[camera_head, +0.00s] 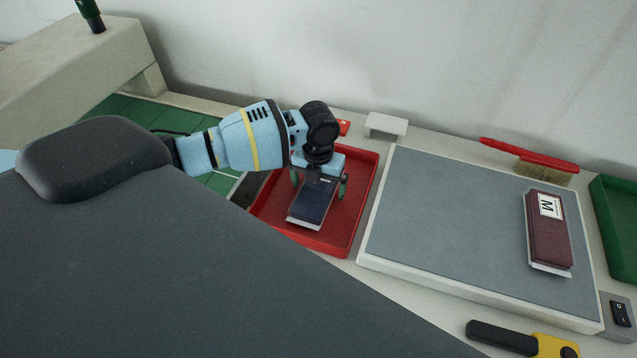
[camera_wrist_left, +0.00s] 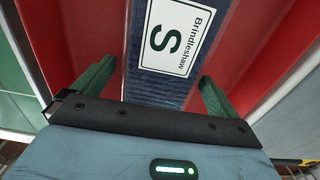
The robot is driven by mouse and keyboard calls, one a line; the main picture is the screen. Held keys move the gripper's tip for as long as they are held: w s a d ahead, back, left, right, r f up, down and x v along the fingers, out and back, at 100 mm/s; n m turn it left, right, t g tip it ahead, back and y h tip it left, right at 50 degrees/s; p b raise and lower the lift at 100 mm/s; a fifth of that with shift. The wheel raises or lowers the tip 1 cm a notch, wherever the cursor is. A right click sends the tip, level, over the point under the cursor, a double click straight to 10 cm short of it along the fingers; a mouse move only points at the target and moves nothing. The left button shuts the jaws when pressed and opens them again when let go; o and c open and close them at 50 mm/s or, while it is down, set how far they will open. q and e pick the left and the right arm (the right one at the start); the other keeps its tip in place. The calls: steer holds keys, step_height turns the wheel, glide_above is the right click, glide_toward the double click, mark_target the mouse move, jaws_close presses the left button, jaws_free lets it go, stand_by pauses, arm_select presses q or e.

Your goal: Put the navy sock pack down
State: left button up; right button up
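The navy sock pack (camera_head: 311,204) lies in the red tray (camera_head: 352,218). In the left wrist view the navy pack (camera_wrist_left: 150,84) shows a white label with "Brindleshaw" and a large S. My left gripper (camera_head: 319,190) is down over the pack, one green finger on each side of it. In the left wrist view the left gripper's fingers (camera_wrist_left: 157,74) stand apart, with a narrow gap visible between the left finger and the pack. The pack's far part is hidden under the gripper. My right gripper is not in view.
A grey mat board (camera_head: 440,230) right of the tray holds a maroon pack (camera_head: 548,232) marked M. A red-handled brush (camera_head: 530,158) lies behind it, a green tray (camera_head: 620,225) at far right. A black-and-yellow tool (camera_head: 520,340) lies in front. Left of the tray is a green surface.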

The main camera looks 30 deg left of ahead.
arm_select(q)
step_height(320, 180, up, 12)
steer(key=shift+r+p, duration=0.2)
steer(key=shift+p, duration=0.1)
stand_by(0.5)
